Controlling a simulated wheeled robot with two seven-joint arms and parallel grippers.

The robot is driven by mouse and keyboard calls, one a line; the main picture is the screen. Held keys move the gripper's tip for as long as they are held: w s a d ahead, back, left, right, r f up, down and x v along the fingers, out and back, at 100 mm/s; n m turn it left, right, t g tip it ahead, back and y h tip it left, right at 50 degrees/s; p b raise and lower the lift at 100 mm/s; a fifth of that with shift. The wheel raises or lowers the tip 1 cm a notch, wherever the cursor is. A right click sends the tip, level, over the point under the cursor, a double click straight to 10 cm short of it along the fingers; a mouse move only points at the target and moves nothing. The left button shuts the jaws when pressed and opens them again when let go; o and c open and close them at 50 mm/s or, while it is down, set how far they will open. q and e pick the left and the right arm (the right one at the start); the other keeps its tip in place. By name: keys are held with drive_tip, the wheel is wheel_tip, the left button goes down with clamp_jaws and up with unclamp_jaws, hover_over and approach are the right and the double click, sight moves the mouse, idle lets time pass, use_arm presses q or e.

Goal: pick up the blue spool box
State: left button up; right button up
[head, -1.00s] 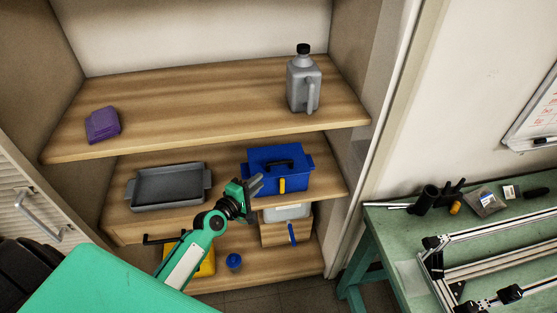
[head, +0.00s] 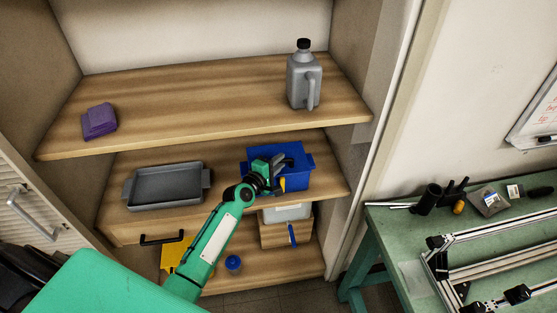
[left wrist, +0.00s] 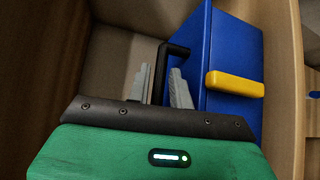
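The blue spool box (head: 294,156) sits on the middle shelf at its right side, with a yellow latch on its front. In the left wrist view the box (left wrist: 230,50) fills the right half, and its black handle (left wrist: 172,52) stands out from its top. My left gripper (head: 277,164) is at the box's top and hides most of the handle. In the left wrist view the two grey fingers of my left gripper (left wrist: 161,88) are apart, and part of the handle shows between them. I cannot tell whether they touch it. My right gripper is in neither view.
A grey tray (head: 165,186) stands left on the same shelf. Above are a purple case (head: 99,121) and a grey jug (head: 304,82). Below are a yellow item (head: 180,254), a blue-capped item (head: 233,263) and a wooden box (head: 284,234). A green workbench (head: 385,238) stands right.

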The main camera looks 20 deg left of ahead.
use_arm(q)
clamp_jaws()
drive_tip(key=shift+r, duration=0.1)
drive_tip(key=shift+r, duration=0.1)
drive_tip(key=shift+r+p, duration=1.4)
drive_tip(key=shift+p, duration=0.15)
